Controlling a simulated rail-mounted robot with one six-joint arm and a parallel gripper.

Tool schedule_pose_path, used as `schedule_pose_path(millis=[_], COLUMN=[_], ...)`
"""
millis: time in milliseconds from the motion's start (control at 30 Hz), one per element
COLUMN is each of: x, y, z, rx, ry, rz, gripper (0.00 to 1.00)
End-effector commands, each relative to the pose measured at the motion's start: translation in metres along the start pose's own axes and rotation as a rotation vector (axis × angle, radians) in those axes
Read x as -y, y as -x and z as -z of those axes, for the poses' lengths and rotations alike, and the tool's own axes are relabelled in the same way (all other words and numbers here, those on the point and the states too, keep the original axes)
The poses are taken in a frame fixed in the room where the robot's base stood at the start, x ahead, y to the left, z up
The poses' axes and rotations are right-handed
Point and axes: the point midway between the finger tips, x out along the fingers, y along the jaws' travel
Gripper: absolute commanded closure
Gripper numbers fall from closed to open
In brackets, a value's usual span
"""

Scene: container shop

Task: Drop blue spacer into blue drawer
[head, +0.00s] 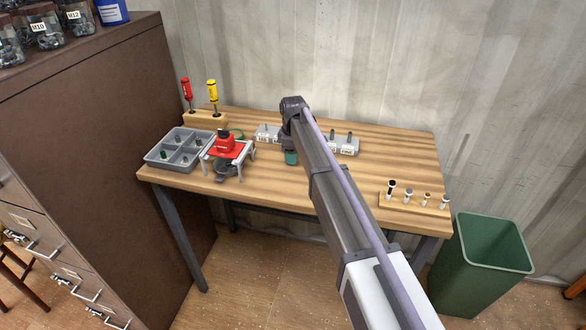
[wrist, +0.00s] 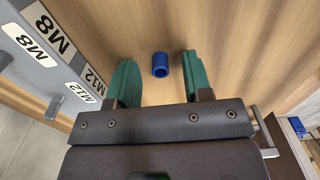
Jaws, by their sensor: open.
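The blue spacer (wrist: 160,65), a short hollow cylinder, rests on the wooden bench in the wrist view. My gripper (wrist: 159,58) is open, with its green fingers to the left and right of the spacer and a gap on each side. In the head view my gripper (head: 291,158) is low over the middle of the bench, mostly behind my arm, and the spacer is hidden there. The blue drawer cannot be made out; a drawer cabinet (head: 85,150) stands at the left, its drawer fronts seen only at a slant.
Grey labelled blocks (head: 343,146) stand close by on the bench; their M8 and M12 labels show in the wrist view. A wooden holder (head: 414,203) is right. A green bin (head: 480,262) stands beyond.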

Motion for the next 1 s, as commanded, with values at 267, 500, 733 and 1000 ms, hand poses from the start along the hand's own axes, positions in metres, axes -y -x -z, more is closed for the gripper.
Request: schedule_pose_path(millis=[267, 500, 733, 1000], x=[0.0001, 0.0002, 0.0001, 0.0002], y=[-0.0033, -0.0033, -0.0034, -0.0019], z=[-0.0001, -0.0001, -0.0001, -0.0002], rx=[0.0, 0.0, 0.0, 0.0], ry=[0.0, 0.0, 0.0, 0.0], rz=[0.0, 0.0, 0.0, 0.0], gripper=[0.58, 0.81, 1.0, 1.0])
